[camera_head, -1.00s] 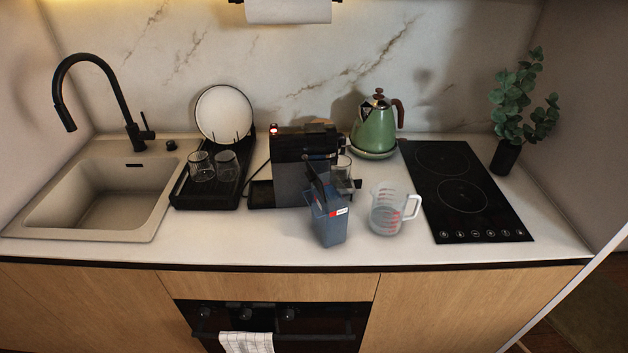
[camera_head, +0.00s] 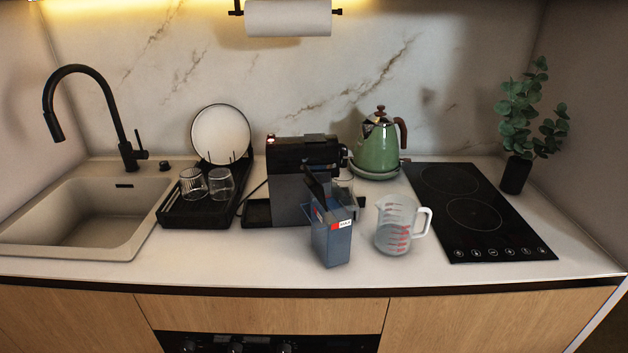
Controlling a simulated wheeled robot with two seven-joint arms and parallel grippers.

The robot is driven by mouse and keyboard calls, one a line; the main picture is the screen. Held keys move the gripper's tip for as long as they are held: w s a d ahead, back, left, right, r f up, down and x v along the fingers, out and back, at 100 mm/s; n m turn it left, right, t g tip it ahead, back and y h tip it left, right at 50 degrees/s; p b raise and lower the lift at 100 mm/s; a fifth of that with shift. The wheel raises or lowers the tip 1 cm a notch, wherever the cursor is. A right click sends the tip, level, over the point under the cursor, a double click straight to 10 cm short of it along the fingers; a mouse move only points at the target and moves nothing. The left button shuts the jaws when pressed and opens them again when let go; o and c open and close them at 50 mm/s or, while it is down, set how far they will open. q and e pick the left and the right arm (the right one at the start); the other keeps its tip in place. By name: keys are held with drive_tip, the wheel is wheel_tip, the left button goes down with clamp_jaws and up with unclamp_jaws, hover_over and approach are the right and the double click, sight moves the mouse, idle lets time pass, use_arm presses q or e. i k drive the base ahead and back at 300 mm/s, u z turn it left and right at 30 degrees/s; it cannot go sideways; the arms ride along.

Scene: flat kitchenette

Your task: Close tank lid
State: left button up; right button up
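The water tank (camera_head: 331,240) is a blue-grey translucent container with a red and white label. It stands upright on the counter in front of the black coffee machine (camera_head: 290,188). Its dark lid (camera_head: 316,187) is raised, tilted up and back toward the machine. Neither of my grippers is in view.
A clear measuring jug (camera_head: 397,226) with red markings stands just right of the tank. A glass (camera_head: 342,193) is partly hidden behind the tank. A green kettle (camera_head: 379,147), black hob (camera_head: 474,205), dish rack (camera_head: 191,208) and sink (camera_head: 92,214) surround them. The counter front is clear.

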sight(311, 182)
drive_tip(key=z, duration=2.35)
drive_tip(key=k, duration=1)
drive_tip(key=u, duration=1.3)
drive_tip(key=i, duration=0.5)
